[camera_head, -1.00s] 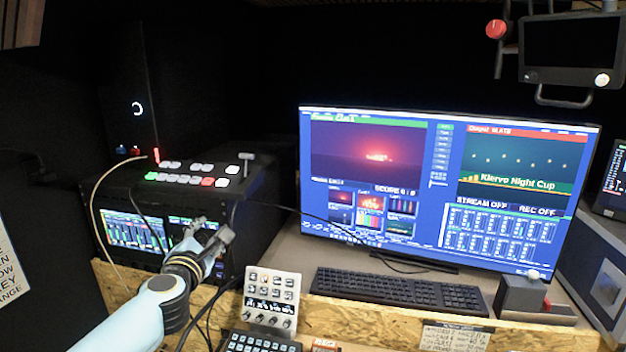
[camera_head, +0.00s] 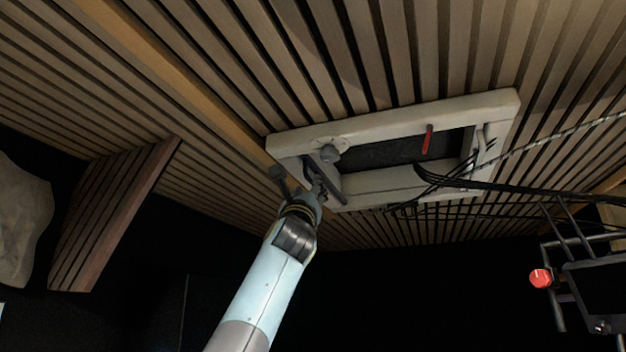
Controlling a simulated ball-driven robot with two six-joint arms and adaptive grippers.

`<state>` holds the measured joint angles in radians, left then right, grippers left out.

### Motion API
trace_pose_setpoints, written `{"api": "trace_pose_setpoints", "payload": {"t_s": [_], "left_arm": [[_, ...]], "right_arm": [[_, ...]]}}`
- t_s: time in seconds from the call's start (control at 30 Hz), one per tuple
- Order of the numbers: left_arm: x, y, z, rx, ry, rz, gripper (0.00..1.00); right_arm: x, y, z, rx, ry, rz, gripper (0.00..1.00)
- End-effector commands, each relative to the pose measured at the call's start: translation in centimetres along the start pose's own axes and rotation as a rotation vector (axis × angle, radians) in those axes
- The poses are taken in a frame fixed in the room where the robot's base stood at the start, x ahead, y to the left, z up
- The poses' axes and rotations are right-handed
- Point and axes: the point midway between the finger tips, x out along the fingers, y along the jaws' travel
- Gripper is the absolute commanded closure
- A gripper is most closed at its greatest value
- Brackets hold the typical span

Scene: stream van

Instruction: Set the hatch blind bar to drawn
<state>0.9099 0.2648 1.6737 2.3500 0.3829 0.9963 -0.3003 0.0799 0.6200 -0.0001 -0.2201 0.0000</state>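The hatch is a cream frame (camera_head: 385,128) in the slatted ceiling, with a dark panel inside. A dark bar (camera_head: 333,187) lies slantwise across the left end of its opening; it looks like the blind bar. My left gripper (camera_head: 296,172) is raised to this left end, its fingers spread, one left of the frame's corner and one over or beside the bar. I cannot tell whether it touches the bar. The gripper hides part of the frame's left end. My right gripper is not in view.
A round grey knob (camera_head: 330,153), a red lever (camera_head: 427,139) and a pale handle (camera_head: 481,143) are on the hatch. Black cables (camera_head: 510,187) hang across its right side. A rack with a red knob (camera_head: 540,277) is at the lower right.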

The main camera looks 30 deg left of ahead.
Motion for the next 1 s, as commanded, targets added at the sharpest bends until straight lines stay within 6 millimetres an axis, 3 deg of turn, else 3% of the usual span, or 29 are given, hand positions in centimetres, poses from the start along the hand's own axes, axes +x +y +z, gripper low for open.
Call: {"api": "trace_pose_setpoints", "payload": {"t_s": [0.1, 0.3, 0.67, 0.93, 1.0], "left_arm": [[2.7, 0.0, 0.2, 0.001, 0.000, 0.001, 0.66], [5.2, 0.0, 0.1, 0.002, 0.000, 0.000, 0.66], [5.9, 0.0, -0.1, 0.001, 0.001, 0.000, 0.66], [5.9, 0.0, -0.1, 0.001, 0.001, 0.000, 0.97], [5.9, 0.0, -0.1, 0.002, 0.001, 0.000, 1.00]], "right_arm": [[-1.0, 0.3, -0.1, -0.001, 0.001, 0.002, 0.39], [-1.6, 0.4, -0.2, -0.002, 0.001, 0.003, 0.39], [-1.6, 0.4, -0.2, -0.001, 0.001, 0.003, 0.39], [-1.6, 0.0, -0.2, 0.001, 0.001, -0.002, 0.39], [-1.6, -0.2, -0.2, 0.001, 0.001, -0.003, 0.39]]}}
